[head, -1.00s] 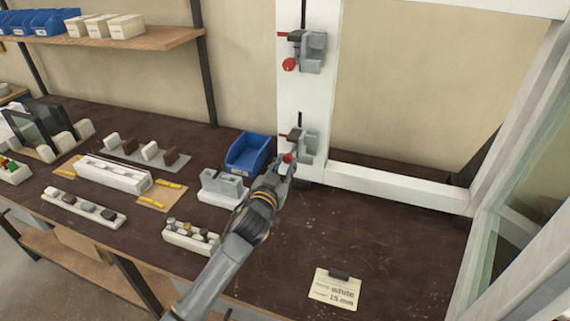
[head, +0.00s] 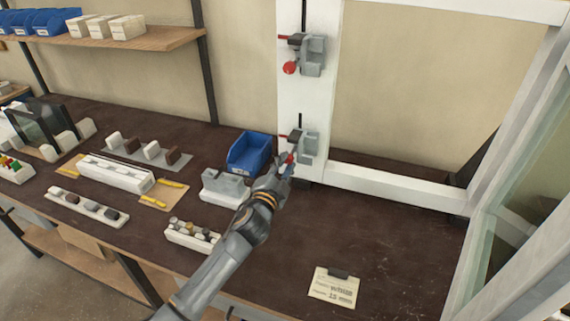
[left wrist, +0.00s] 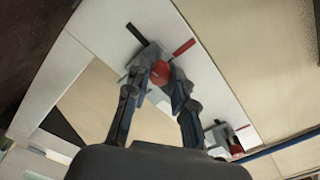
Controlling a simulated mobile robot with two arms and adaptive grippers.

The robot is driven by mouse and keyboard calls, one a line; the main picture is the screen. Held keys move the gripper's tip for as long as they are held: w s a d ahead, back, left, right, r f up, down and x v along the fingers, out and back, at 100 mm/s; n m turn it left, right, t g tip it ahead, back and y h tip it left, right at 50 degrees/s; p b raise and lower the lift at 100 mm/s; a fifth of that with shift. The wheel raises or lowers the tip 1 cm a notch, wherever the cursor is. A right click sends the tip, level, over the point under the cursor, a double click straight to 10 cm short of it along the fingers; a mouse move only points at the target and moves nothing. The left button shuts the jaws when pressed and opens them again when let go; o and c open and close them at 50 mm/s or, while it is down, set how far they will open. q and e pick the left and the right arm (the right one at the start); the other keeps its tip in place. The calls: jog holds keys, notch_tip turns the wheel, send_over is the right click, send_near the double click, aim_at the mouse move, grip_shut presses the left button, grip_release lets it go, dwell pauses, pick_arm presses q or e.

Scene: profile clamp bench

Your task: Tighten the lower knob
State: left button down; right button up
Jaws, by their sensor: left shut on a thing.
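The lower clamp (head: 304,145) is grey and sits on the white upright of the frame, near its foot. Its red knob (left wrist: 160,72) shows between the fingers of my left gripper (left wrist: 159,78) in the left wrist view. My left gripper (head: 286,162) is shut on this knob. In the head view the fingers hide part of the knob. The upper clamp (head: 312,54), with its own red knob (head: 290,68), is higher on the same upright, apart from my gripper. My right gripper is not in view.
A blue bin (head: 248,153) and a white block with a grey piece (head: 226,188) stand left of my gripper. A small white rack (head: 192,236) is near my left arm. A note card (head: 334,287) lies at the front right. The bench around it is clear.

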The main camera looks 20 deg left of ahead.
pick_arm(q)
jog(key=shift+m, duration=0.6)
jog(key=c, duration=1.1)
grip_release()
jog(key=shift+s, duration=0.15)
jog(key=s, duration=1.1)
jog(key=shift+s+a, duration=0.2)
jog(key=shift+s, duration=0.15)
